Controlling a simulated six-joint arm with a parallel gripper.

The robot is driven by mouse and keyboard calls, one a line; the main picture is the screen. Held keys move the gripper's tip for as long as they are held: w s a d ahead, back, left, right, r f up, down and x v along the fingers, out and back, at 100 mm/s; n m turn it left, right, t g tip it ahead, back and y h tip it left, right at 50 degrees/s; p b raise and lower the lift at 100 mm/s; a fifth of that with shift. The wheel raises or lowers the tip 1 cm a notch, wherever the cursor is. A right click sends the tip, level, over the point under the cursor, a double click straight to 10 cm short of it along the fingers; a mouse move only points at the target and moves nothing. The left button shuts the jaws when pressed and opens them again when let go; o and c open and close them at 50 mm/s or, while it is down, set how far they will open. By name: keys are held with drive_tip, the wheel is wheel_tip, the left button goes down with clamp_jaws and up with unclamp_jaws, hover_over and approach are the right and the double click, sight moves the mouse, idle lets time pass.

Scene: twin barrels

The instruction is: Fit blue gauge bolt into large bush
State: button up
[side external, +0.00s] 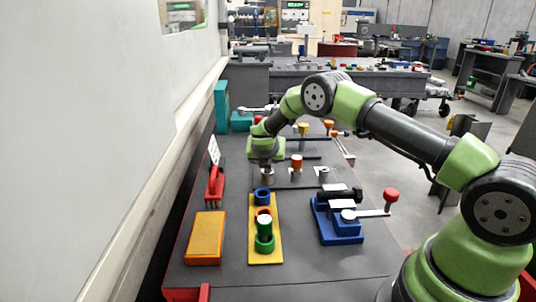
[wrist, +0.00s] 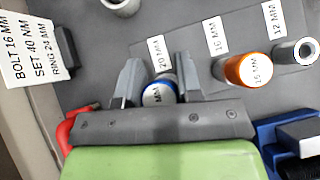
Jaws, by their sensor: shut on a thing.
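My gripper (wrist: 156,78) points down, with one finger on each side of the blue gauge bolt (wrist: 158,94), and is shut on it. The bolt shows a white top with "MM" lettering and a blue rim. A "20 MM" label (wrist: 160,54) lies just beyond it. In the side external view my gripper (side external: 266,165) is low over the bench, with a silver piece (side external: 267,176) beneath it. I cannot tell whether that is the bolt's shank or a bush. A grey round bush (wrist: 119,4) is cut off at the top of the wrist view; its size is unclear.
An orange-topped bolt (side external: 297,161) and a silver bush (side external: 323,175) stand to the right. The yellow plate (side external: 278,229) with coloured rings is in front. The blue fixture (side external: 340,226), orange box (side external: 206,235) and red holder (side external: 215,185) flank it.

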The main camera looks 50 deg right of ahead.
drive_tip(key=shift+f, duration=0.75)
drive_tip(key=o, duration=1.1)
drive_tip(key=v, duration=1)
drive_tip(key=shift+r, duration=0.1)
drive_tip(key=s+a+r+m+y, duration=0.2)
drive_tip(key=s+a+r+m, duration=0.1)
drive_tip(key=s+r+m, duration=1)
drive_tip(key=s+a+r+m+y, duration=0.2)
drive_tip(key=s+a+m, duration=0.1)
drive_tip(key=s+m, duration=0.2)
drive_tip(key=s+a+r+m+t+y, duration=0.1)
drive_tip(key=s+a+r+m+y, duration=0.1)
drive_tip(key=s+m, duration=0.3)
drive_tip(key=s+a+r+m+t+y, duration=0.1)
drive_tip(key=s+a+r+m+y, duration=0.1)
drive_tip(key=s+m, duration=0.4)
drive_tip(key=shift+s+a+r+y, duration=0.15)
drive_tip(key=shift+a+y, duration=0.15)
drive_tip(key=shift+a, duration=0.35)
drive_tip(key=shift+s+a+f+y, duration=0.15)
drive_tip(key=shift+a+y, duration=0.15)
drive_tip(key=shift+a, duration=0.3)
